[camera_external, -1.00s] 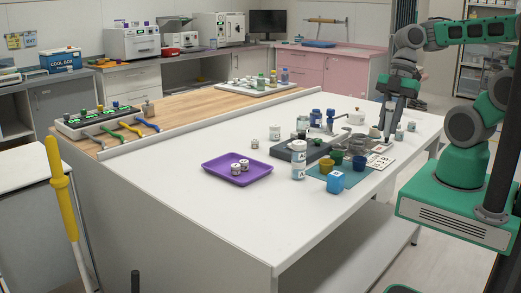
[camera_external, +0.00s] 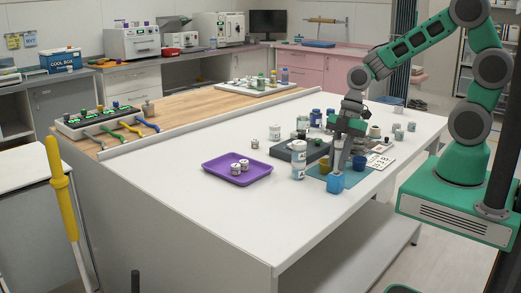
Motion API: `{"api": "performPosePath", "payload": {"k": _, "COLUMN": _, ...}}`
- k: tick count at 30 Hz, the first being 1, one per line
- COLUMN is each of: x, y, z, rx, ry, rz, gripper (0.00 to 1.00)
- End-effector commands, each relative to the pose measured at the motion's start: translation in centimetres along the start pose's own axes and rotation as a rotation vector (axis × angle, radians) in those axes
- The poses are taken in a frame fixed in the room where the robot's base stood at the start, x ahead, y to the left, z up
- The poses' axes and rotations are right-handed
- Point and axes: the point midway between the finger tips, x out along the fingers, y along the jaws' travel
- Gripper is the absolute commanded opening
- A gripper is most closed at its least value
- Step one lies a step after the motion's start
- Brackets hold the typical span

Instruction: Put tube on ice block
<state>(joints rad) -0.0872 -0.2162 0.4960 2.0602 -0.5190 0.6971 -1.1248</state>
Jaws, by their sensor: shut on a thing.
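The small blue block (camera_external: 335,184), which looks like the ice block, stands on the teal mat (camera_external: 355,179) near the table's front right. My gripper (camera_external: 338,167) points down directly over this block, its tips close to the block's top. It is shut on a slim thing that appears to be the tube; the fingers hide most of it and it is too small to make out. I cannot tell whether the held thing touches the block.
An olive cup (camera_external: 325,166) and a dark blue cup (camera_external: 359,163) stand close on either side of my gripper. A white labelled bottle (camera_external: 299,162) stands to the left, by a dark grey tray (camera_external: 284,152). A purple tray (camera_external: 223,177) holds small jars. The front of the table is clear.

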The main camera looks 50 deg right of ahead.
Motion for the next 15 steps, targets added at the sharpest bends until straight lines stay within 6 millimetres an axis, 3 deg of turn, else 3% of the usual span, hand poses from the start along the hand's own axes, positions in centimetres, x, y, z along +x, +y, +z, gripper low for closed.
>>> {"api": "performPosePath", "payload": {"k": 10, "x": 0.51, "y": 0.03, "z": 0.19, "rx": -0.001, "ry": 0.001, "rz": 0.002, "gripper": 0.0}}
{"api": "performPosePath", "payload": {"k": 11, "x": 0.34, "y": 0.04, "z": 0.12, "rx": -0.001, "ry": 0.001, "rz": 0.002, "gripper": 0.24}}
{"api": "performPosePath", "payload": {"k": 15, "x": 0.29, "y": 0.02, "z": 0.1, "rx": -0.001, "ry": 0.001, "rz": 0.002, "gripper": 0.36}}
